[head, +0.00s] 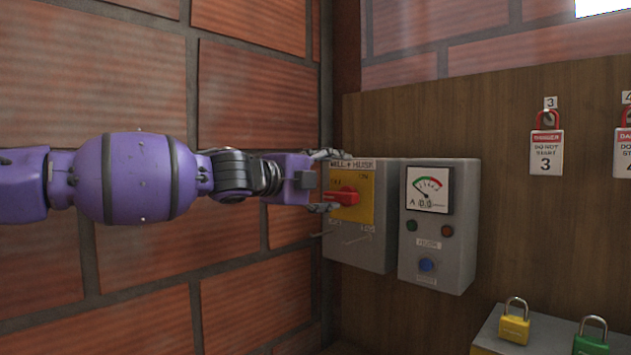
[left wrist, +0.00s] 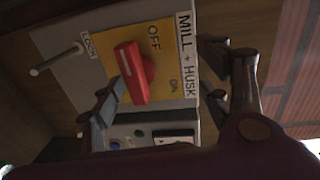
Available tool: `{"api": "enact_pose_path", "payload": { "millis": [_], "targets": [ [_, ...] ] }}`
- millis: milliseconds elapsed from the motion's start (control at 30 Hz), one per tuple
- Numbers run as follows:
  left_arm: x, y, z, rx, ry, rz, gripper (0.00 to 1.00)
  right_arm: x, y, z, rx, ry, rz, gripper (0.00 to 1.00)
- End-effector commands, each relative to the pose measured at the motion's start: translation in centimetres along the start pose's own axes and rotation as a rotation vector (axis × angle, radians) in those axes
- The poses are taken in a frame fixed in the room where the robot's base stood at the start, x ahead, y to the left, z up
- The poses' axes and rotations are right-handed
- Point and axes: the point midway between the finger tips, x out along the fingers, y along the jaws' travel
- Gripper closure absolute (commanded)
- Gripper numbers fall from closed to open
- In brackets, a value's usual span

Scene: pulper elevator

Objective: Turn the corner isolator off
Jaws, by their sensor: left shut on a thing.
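The corner isolator (head: 383,220) is a grey box labelled MILL + HUSK with a yellow plate (head: 365,208) and a red rotary handle (head: 345,196). The handle lies roughly level in the head view, pointing left. In the left wrist view the red handle (left wrist: 135,72) shows beside the OFF and ON labels, its white line towards the OFF side. My right gripper is not in view.
A grey meter box (head: 438,265) with a dial and blue button adjoins on the right. A yellow padlock (head: 514,327) and a green padlock (head: 591,344) stand on a ledge. Danger tags (head: 546,153) hang on the wooden board. A brick wall (head: 255,95) is close on the left.

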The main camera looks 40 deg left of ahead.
Motion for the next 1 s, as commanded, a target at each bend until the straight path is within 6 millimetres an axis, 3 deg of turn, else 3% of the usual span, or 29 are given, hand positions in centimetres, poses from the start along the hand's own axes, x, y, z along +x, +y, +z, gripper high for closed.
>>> {"api": "enact_pose_path", "payload": {
  "millis": [33,67,400,700,1000],
  "targets": [
    [-1.1,-2.9,-0.4,0.016,0.004,-0.046,0.57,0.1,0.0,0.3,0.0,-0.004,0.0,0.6],
    [-1.3,-2.8,-0.4,0.017,0.004,-0.045,0.64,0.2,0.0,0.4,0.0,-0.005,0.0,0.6],
    [-3.5,-1.7,-0.3,0.009,0.003,-0.031,0.64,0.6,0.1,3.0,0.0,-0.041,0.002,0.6],
    [-5.3,-1.3,-0.2,0.006,0.002,-0.027,0.64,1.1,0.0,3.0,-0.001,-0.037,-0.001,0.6],
    [-5.6,-1.3,-0.2,0.003,0.003,-0.027,0.64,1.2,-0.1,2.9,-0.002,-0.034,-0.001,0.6]
  ]
}}
